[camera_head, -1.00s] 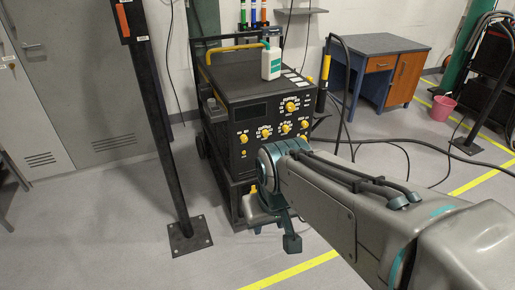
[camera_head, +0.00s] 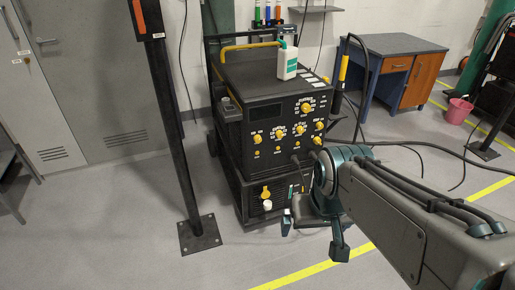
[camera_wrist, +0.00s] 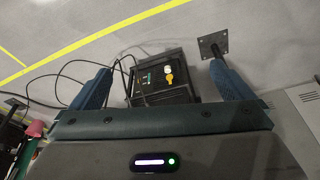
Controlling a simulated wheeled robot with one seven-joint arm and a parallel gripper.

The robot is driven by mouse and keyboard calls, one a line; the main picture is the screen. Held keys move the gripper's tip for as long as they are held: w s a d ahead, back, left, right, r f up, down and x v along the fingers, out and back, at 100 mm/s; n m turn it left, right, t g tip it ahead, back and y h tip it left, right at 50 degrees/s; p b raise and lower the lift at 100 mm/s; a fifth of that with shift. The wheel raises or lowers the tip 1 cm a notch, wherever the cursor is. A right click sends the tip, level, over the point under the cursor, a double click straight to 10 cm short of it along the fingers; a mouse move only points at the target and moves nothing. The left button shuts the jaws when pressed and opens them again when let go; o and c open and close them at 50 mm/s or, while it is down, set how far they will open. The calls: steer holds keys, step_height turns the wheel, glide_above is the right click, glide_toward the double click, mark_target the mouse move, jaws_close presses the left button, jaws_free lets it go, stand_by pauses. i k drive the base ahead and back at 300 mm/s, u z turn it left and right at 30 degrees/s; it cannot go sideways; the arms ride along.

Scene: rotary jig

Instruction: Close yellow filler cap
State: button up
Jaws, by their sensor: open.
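The yellow filler cap (camera_head: 266,191) is on the front of the black lower unit of the welding cart (camera_head: 245,195). A small white round part (camera_head: 267,205) sits just below it. In the wrist view the cap (camera_wrist: 169,79) and the white part (camera_wrist: 168,69) lie side by side, between my fingers in the picture. I cannot tell how far the cap stands open. My gripper (camera_head: 314,234) is open and empty, in front and to the right of the cap and apart from it. In the wrist view my gripper (camera_wrist: 159,68) has its two blue fingers spread wide.
A black post (camera_head: 176,130) with a floor plate stands left of the cart. A white bottle (camera_head: 287,62) stands on top. Cables (camera_head: 420,146) run along the floor to the right. A desk (camera_head: 392,72) and pink bucket (camera_head: 459,110) are farther back.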

mark_target(266, 194)
steer(key=u, duration=0.3)
steer(key=i, duration=1.25)
steer(key=z, duration=0.4)
